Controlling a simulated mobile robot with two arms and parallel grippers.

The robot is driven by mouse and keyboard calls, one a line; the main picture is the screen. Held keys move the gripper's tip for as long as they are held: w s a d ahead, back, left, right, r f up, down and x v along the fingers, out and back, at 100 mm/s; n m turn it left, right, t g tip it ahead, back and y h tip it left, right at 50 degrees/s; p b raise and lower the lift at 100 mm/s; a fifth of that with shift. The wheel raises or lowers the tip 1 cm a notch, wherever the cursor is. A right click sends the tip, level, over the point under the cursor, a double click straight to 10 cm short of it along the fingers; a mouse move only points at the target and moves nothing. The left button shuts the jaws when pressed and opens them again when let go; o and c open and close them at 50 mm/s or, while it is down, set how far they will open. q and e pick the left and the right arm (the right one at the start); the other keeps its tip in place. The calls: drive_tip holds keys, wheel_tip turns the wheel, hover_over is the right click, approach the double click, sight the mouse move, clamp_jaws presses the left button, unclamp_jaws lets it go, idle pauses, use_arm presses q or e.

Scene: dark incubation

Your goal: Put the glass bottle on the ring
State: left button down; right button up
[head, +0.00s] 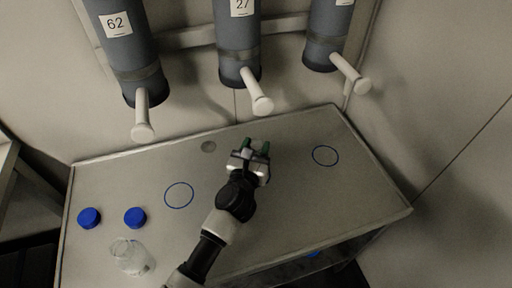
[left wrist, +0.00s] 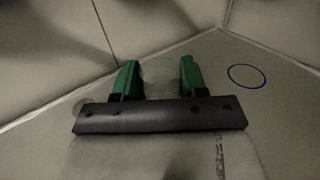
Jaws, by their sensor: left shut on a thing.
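My left gripper (head: 250,150) is over the back middle of the table, with its green fingertips pointing away. It is shut on a clear glass bottle (left wrist: 158,72), which shows only faintly between the green fingers (left wrist: 158,80) in the left wrist view. Its outline is hard to make out, and I cannot tell whether it touches the table. One blue ring (head: 325,155) is to the right of the gripper; it also shows in the left wrist view (left wrist: 246,76). Another blue ring (head: 179,195) is to its left. My right gripper is not in view.
Another clear glass bottle (head: 131,257) is at the front left of the table (head: 300,215). Two blue caps (head: 89,217) (head: 135,217) lie behind it. A small grey disc (head: 208,146) is near the back edge. Grey cylinders (head: 238,45) with white spouts hang above the back.

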use_arm(q)
drive_tip(key=c, duration=0.6)
unclamp_jaws()
drive_tip(key=shift+f, duration=0.1)
drive_tip(key=v, duration=1.2)
drive_tip(key=shift+r, duration=0.2)
drive_tip(key=shift+s, duration=0.15)
